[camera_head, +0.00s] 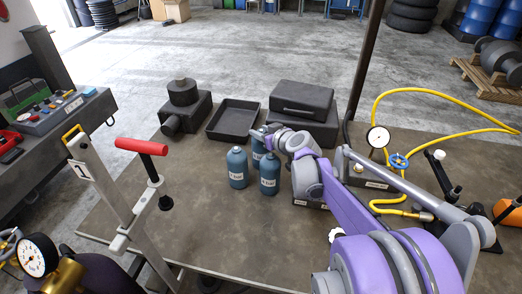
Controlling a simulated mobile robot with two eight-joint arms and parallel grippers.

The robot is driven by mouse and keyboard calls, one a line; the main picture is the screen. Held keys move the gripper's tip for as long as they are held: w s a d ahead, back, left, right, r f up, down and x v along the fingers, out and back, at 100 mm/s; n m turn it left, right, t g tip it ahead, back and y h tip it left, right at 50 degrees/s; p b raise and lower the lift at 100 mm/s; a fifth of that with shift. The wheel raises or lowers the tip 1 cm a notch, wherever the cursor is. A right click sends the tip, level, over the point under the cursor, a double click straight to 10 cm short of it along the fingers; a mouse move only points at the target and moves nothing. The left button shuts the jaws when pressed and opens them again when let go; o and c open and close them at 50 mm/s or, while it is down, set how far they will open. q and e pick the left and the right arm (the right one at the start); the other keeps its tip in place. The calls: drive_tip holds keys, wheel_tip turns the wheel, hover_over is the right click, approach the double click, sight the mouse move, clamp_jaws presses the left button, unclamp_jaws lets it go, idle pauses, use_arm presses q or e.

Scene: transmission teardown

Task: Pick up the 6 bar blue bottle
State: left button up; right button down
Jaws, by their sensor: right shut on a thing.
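Three blue bottles with white labels stand close together on the brown table; the labels are too small to read surely. One is the left bottle (237,168), one is the front right bottle (270,176), and one is the back bottle (258,158), partly hidden behind them. My right gripper (268,138) is at the top of the back bottle and is shut, apparently on that bottle's neck. The fingertips are small and partly hidden by my purple right arm. I cannot tell whether the bottle is off the table. My left gripper is not in view.
A black tray (233,122), a dark case (302,98) and a dark cast block (185,112) stand behind the bottles. A yellow hose (440,92) with a gauge (378,137) lies right. A red-handled lever (141,147) stands left. The table left of the bottles is clear.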

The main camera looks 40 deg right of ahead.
drive_tip(key=shift+s+a+f, duration=0.15)
drive_tip(key=shift+f, duration=0.15)
idle(0.4)
drive_tip(key=shift+r, duration=0.15)
